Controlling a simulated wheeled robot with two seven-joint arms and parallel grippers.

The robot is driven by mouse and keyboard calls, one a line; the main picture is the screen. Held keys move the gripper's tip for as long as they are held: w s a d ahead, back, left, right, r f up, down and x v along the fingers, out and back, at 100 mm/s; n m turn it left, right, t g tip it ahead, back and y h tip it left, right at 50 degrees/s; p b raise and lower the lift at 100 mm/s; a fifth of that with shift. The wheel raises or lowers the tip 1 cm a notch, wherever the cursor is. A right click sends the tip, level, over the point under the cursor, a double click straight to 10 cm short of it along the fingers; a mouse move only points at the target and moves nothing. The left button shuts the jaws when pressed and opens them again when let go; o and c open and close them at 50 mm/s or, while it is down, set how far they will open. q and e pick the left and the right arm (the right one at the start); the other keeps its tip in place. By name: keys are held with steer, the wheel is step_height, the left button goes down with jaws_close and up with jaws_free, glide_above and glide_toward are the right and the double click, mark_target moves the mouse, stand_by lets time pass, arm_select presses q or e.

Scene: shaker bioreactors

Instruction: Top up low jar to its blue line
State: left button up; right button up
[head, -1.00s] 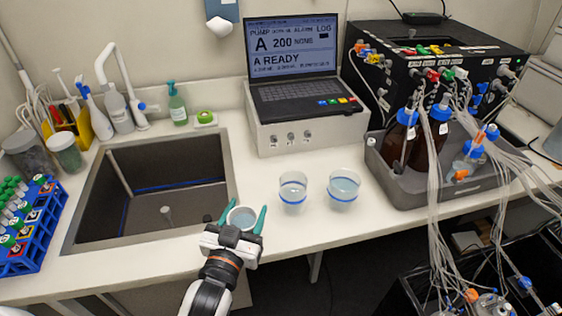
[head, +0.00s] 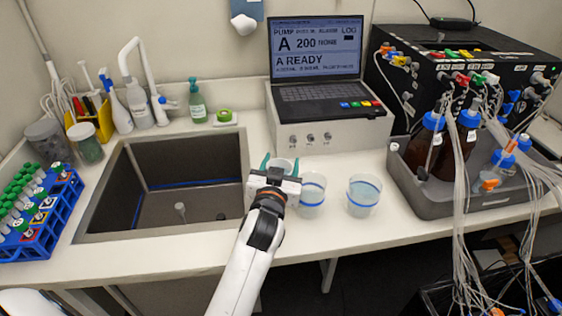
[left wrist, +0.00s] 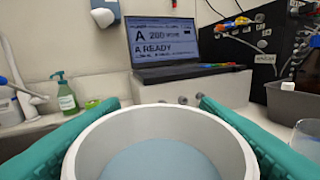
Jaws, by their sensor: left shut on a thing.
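My left gripper (head: 281,168) is shut on a small cup. The cup (left wrist: 160,145) has a thick pale rim and holds pale bluish liquid; it looks roughly upright. In the head view the gripper and wrist hide most of it. Two clear jars with blue lines stand on the counter just right of the gripper. The nearer one, the left jar (head: 313,198), is partly covered by the gripper's edge. The right jar (head: 363,197) stands clear of it. Their exact liquid levels are hard to tell. A jar edge (left wrist: 308,140) shows at the right of the wrist view.
A sink (head: 180,205) lies left of the gripper. A laptop (head: 318,75) reading "A READY" sits on a white box (head: 325,135) behind. A grey tray (head: 435,202) with brown bottles and tubing stands at right. A blue tube rack (head: 38,225) is at far left.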

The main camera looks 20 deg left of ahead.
arm_select(q)
step_height(320, 180, down, 2)
steer(key=shift+m+b, duration=0.3)
steer(key=shift+b, duration=0.15)
steer(key=shift+r+p, duration=0.4)
steer(key=shift+p, duration=0.2)
steer(key=r+m+p, duration=0.1)
steer(key=w+d+m+g+p, duration=0.1)
steer(key=p, duration=0.1)
steer(key=shift+d+r, duration=0.15)
steer(key=shift+r, duration=0.25)
steer(key=p, duration=0.1)
steer(key=d+r+m+p, duration=0.1)
steer(key=p, duration=0.1)
steer(key=shift+w+r+m+g, duration=0.25)
steer(key=shift+r+m+g, duration=0.05)
steer(key=shift+d+r+p, duration=0.1)
steer(key=shift+p, duration=0.55)
steer(key=shift+w+d+m+p, duration=0.1)
steer(key=shift+w+m+p, duration=0.05)
steer(key=shift+m+p, duration=0.5)
